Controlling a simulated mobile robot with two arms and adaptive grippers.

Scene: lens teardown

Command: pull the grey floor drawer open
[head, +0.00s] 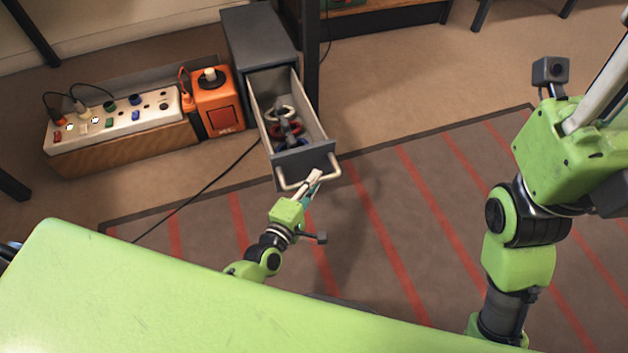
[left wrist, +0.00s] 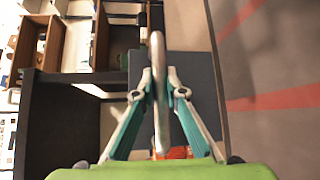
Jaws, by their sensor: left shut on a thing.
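The grey floor drawer (head: 306,163) stands pulled out of its dark grey cabinet (head: 258,38), and its inside shows. Several ring-shaped things in white, red and blue lie in it. A pale bar handle (head: 331,173) runs across the drawer front. My left gripper (head: 314,177) is shut on this handle. In the left wrist view the handle (left wrist: 158,90) runs upright between the two teal and grey fingers. My right arm stands at the right of the head view; its gripper fingers are not in view.
A dark table leg (head: 311,50) stands close to the cabinet's right. The red-striped mat (head: 385,215) is clear in front.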

